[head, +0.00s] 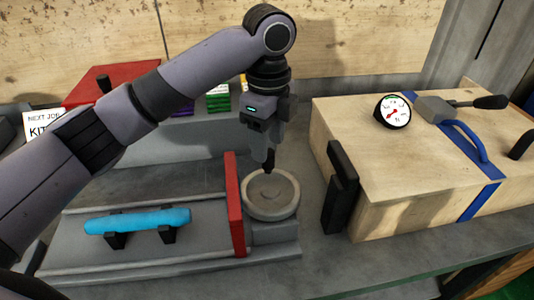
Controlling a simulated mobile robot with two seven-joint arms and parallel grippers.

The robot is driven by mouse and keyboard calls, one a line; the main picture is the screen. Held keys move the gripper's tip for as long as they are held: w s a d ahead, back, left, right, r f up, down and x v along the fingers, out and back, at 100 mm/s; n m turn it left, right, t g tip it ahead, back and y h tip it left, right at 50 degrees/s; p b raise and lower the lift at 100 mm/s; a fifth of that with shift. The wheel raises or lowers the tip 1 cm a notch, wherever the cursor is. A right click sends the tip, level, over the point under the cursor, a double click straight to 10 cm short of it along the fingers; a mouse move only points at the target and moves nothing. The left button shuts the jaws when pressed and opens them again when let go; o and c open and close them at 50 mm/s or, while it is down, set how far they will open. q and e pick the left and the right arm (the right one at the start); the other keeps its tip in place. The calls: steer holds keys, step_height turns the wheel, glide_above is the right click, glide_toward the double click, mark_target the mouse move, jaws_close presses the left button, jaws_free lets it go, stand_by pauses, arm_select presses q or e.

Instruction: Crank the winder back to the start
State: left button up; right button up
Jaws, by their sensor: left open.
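A round grey handwheel (283,204) lies flat at the right end of a grey machine bed (190,256). It looks like the winder. My left gripper (268,157) points straight down over the wheel's far part. It is open, though its fingers overlap in this view. A small dark piece shows at the fingertips, just above the wheel; I cannot tell whether it is the crank knob or a fingertip, nor whether they touch. A red upright plate (235,205) stands beside the wheel. A blue cylinder (137,221) rests on two dark supports on the bed. My right gripper is not seen.
A wooden case (360,155) with a dial gauge (393,111), a blue strap and a grey lever tool (440,109) stands at right. Black fittings (342,187) stick out at its near-left side. A red box (110,80) and small coloured boxes (218,98) stand behind my left arm.

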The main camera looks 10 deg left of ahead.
mark_target(270, 186)
arm_select(q)
step_height(270, 186, down, 5)
steer(key=shift+f, duration=0.1)
stand_by(0.3)
